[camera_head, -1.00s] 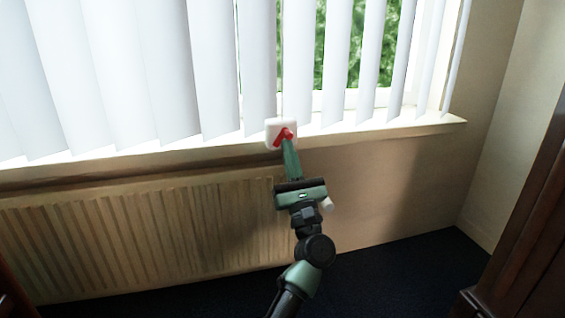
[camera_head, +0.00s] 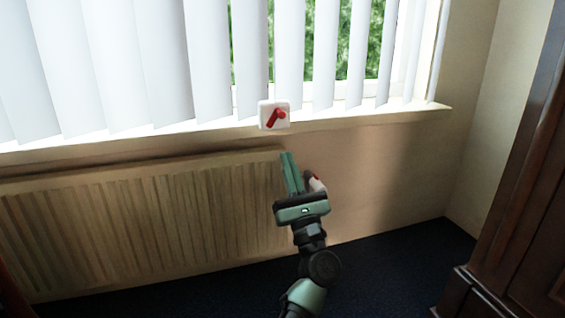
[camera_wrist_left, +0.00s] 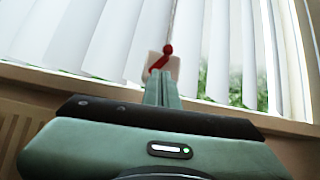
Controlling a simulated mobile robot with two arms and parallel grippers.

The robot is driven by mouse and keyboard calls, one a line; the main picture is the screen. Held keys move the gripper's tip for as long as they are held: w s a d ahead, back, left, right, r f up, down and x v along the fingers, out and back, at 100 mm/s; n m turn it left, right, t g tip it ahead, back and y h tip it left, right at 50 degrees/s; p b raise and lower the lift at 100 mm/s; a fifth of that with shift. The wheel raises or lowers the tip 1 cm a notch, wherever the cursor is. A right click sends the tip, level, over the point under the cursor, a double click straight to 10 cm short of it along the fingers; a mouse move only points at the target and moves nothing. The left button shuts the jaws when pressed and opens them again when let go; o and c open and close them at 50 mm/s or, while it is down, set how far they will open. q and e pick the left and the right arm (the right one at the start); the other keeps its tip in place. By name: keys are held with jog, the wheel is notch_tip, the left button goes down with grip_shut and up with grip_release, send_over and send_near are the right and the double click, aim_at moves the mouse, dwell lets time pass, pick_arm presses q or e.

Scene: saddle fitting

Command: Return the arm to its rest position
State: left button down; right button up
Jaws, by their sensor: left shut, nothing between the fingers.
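My left gripper (camera_head: 290,160) is shut and empty, its green fingers together and pointing up toward the window sill. In the head view it is below a white square box with a red lever (camera_head: 275,115) and apart from it. The box is at the sill's front edge, and the red lever is tilted. In the left wrist view my left gripper (camera_wrist_left: 162,80) shows its closed fingers in front of the white box with the red lever (camera_wrist_left: 165,65), covering its lower part. My right gripper is not in view.
A radiator (camera_head: 140,220) is on the wall at the left, below the window sill (camera_head: 380,115). White vertical blinds (camera_head: 160,70) hang above the sill. A dark wooden cabinet (camera_head: 520,200) stands at the right. The dark floor (camera_head: 400,270) between is clear.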

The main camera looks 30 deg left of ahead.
pick_arm(q)
jog(key=shift+s+d+f, duration=0.3)
jog(key=shift+d+f, duration=0.05)
jog(key=shift+f, duration=0.1)
